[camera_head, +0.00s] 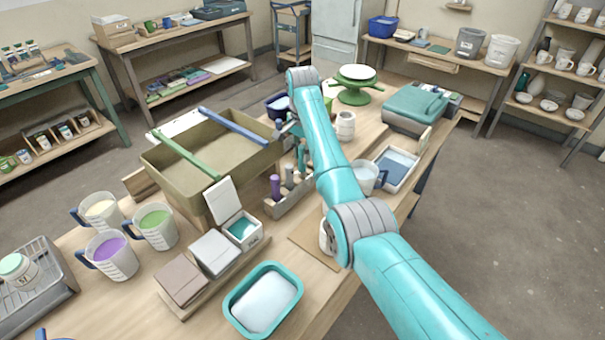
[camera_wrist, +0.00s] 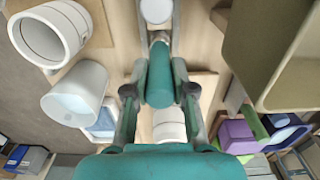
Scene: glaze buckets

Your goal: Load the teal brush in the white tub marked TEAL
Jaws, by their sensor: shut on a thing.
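My gripper (camera_wrist: 160,95) is shut on the teal brush (camera_wrist: 160,72), whose thick teal handle sits between the two fingers in the wrist view. Its bristle end cannot be made out. In the head view my gripper (camera_head: 301,152) is partly hidden by my arm, above the workbench, near the far end of a brush holder (camera_head: 273,209) with a purple handle in it. A white tub (camera_head: 242,232) with its lid raised and teal glaze inside stands left of the holder, nearer the camera. Its label is too small to read.
Two lidded tubs (camera_head: 214,251) stand beside the open tub. A large olive basin (camera_head: 181,185) with rods across it is left of my gripper. Measuring jugs (camera_head: 154,229), a teal-rimmed tray (camera_head: 283,330) and a green turntable (camera_head: 354,96) crowd the bench.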

